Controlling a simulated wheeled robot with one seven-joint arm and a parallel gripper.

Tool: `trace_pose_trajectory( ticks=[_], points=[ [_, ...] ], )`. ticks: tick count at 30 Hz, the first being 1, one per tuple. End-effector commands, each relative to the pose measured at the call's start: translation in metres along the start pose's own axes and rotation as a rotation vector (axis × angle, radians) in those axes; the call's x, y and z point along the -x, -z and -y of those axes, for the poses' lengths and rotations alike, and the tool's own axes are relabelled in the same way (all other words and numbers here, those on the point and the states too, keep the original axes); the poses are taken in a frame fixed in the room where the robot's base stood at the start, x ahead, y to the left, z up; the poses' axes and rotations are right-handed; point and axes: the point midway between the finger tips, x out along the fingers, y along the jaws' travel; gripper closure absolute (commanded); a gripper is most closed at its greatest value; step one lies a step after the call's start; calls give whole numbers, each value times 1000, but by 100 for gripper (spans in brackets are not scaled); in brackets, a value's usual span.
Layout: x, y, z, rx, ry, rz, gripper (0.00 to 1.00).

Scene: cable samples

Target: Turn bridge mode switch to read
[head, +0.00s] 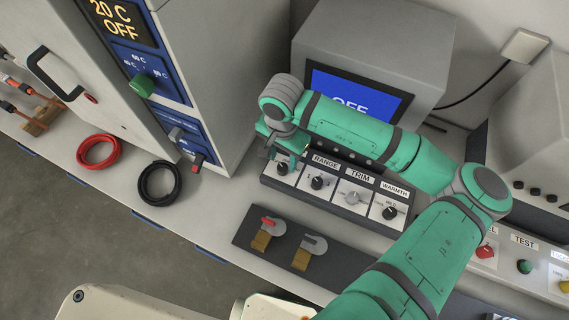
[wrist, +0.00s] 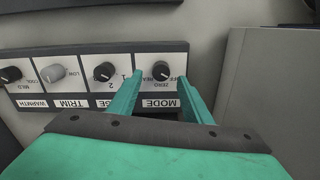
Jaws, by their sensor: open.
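The mode switch is a black knob (wrist: 161,71) on a white plate labelled MODE, upside down in the wrist view. Small print beside it includes ZERO and what looks like READ; its exact setting is hard to tell. My gripper (wrist: 160,76) is open, with one green finger on each side of the knob and the tips near it. I cannot tell whether they touch it. In the head view the same knob (head: 283,168) shows just below my gripper (head: 285,150), whose fingers are partly hidden. The bridge's blue screen (head: 352,90) reads OFF, partly covered by my arm.
The RANGE (head: 317,182), TRIM (head: 353,198) and WARMTH (head: 390,213) knobs sit beside it on the same panel. A tall grey oven-like cabinet (head: 215,70) stands close on the left. Two valve levers (head: 272,226) lie in front. Red (head: 98,151) and black (head: 160,183) cable coils lie left.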

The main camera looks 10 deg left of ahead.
Motion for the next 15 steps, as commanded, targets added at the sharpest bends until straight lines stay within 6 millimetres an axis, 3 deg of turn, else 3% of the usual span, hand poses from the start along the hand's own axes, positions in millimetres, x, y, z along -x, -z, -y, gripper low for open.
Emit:
trace_pose_trajectory(
  ticks=[6, 15],
  points=[
    [-34, 1, -2, -6, 1, 2, 55],
    [-52, 4, -5, -13, 1, 0, 55]
  ],
)
